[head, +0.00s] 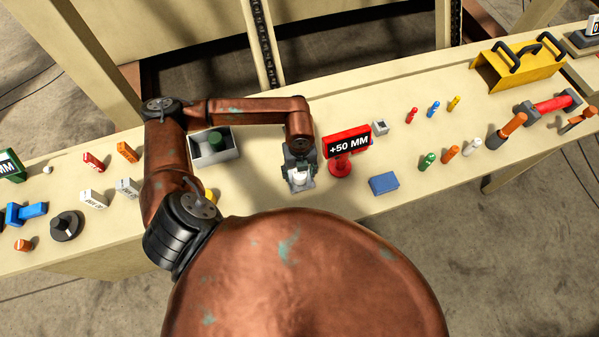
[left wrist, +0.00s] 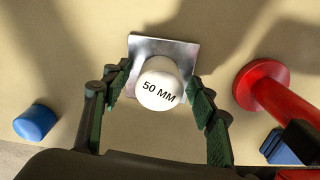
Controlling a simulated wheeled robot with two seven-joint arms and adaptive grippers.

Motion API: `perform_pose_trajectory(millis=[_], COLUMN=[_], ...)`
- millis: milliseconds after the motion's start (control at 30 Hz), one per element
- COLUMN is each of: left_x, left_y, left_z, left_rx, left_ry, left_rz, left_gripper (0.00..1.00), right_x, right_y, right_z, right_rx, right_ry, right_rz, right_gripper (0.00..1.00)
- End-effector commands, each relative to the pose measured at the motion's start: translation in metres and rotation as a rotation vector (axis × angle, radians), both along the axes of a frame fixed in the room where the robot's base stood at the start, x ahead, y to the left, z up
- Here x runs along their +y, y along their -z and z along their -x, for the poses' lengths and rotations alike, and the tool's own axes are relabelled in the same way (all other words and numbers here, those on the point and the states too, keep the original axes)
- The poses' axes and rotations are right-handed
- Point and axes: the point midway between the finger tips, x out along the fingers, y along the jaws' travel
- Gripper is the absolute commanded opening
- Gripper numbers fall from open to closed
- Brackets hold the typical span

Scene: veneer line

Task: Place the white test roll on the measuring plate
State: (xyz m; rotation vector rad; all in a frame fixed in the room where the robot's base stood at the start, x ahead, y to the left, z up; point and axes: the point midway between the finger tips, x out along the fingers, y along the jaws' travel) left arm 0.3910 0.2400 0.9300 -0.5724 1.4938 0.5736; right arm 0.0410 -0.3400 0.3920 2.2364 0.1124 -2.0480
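The white test roll (left wrist: 160,84), marked "50 MM", stands on the silver measuring plate (left wrist: 181,50) in the left wrist view. In the head view the roll (head: 298,181) shows as a small white shape below my left gripper (head: 299,166). In the left wrist view the green-padded fingers of my left gripper (left wrist: 160,78) stand on either side of the roll. Small gaps show between the pads and the roll, so the gripper looks open around it. The roll hides the plate's middle. My right gripper is not in view.
A red "+50 MM" sign (head: 348,144) stands close to the right of my left gripper. A grey bin (head: 226,156) with a green item is to its left. A blue block (head: 384,183) lies to the right. Several coloured pegs and a yellow carrier (head: 517,66) stand farther right.

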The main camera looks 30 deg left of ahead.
Motion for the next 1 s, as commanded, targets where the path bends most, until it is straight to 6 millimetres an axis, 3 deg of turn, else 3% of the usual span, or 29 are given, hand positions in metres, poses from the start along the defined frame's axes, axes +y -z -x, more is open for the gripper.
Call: perform_pose_trajectory(millis=[233,367,800,1000], left_x=[0.000,0.000,0.000,0.000], left_y=[-0.002,-0.013,-0.099,-0.119], left_z=[0.000,-0.002,-0.001,0.000], left_rx=[-0.001,-0.004,-0.004,-0.001], left_ry=[0.000,0.000,0.002,0.000], left_rz=[-0.001,0.000,-0.001,-0.001], left_gripper=[0.53,0.53,0.53,0.53], right_x=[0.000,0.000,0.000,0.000], right_y=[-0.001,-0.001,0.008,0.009], right_z=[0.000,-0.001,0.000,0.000], right_rx=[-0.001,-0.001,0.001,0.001], right_ry=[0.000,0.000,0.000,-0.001], right_rz=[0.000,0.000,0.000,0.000], right_gripper=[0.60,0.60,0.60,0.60])
